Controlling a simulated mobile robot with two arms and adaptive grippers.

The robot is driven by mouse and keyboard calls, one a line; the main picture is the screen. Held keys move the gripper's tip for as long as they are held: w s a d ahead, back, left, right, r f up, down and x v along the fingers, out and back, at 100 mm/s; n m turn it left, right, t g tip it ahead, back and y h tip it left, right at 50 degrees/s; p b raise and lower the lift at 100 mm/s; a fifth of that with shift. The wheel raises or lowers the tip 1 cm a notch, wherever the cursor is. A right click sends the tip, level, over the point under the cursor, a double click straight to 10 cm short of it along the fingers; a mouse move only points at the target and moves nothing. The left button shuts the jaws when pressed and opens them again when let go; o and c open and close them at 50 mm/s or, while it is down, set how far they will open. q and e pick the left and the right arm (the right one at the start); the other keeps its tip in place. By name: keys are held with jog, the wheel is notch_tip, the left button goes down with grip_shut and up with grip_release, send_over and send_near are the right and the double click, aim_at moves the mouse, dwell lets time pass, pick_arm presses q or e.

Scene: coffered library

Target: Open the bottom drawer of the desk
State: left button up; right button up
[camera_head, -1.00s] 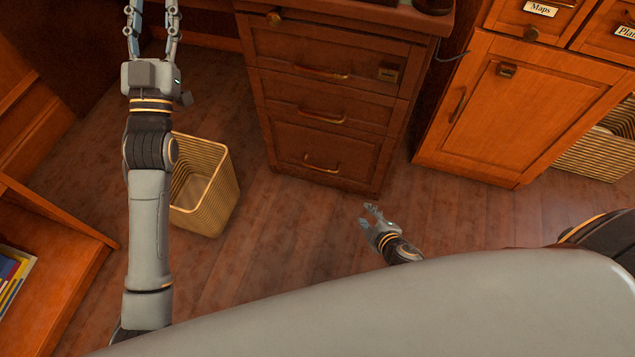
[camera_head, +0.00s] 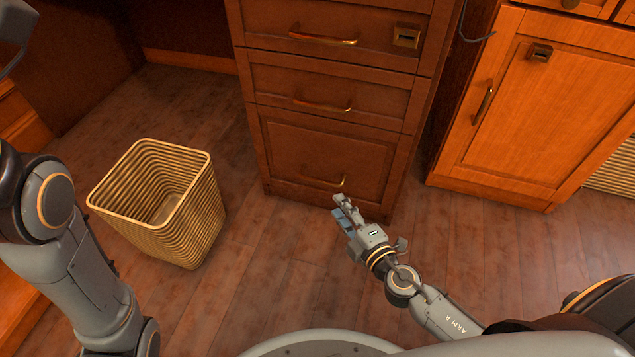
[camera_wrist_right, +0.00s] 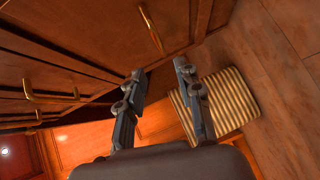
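The dark wooden desk's bottom drawer (camera_head: 325,150) is shut, with a brass handle (camera_head: 323,181) low on its front. My right gripper (camera_head: 341,209) is open and empty, just in front of and below that handle in the head view, apart from it as far as I can tell. In the right wrist view its two fingers (camera_wrist_right: 160,70) are parted with nothing between them. A brass handle (camera_wrist_right: 152,30) lies beyond the fingertips there; I cannot tell which drawer it belongs to. Only a grey piece of my left gripper shows at the head view's top left corner.
Two upper drawers (camera_head: 325,95) are shut. A striped basket (camera_head: 200,220) stands on the floor left of the desk. An orange wooden cabinet (camera_head: 535,110) stands to the right. Floor in front of the desk is clear apart from my right arm.

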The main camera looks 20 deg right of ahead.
aim_at(319, 182)
jog(key=x, duration=1.2)
jog(key=shift+w+b, duration=0.1)
jog(key=shift+b, duration=0.25)
grip_shut()
